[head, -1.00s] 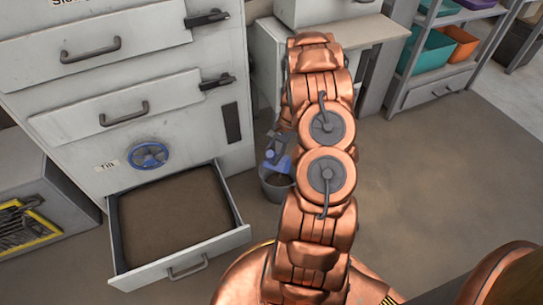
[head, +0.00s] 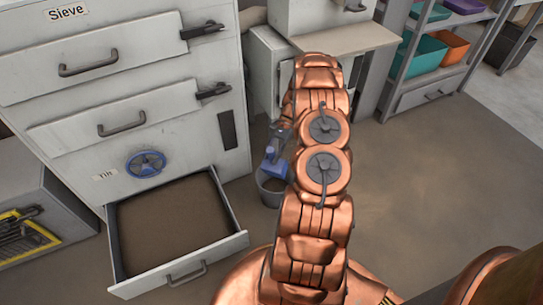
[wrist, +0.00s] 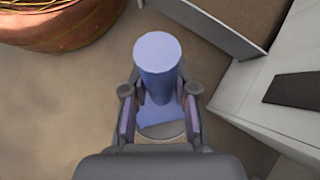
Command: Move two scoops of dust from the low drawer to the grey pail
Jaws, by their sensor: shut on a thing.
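The low drawer (head: 240,238) is pulled out from the cabinet, with a broad bed of brown dust (head: 172,222) inside. My gripper (wrist: 160,100) is shut on a blue scoop (wrist: 157,55), whose round handle-like part points toward the wrist camera. Whether the scoop holds dust is hidden.
The cabinet has a blue handwheel (head: 146,163) and closed upper drawers with handles. A shelf with coloured bins (head: 427,55) is at the back right. The floor on the right is clear.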

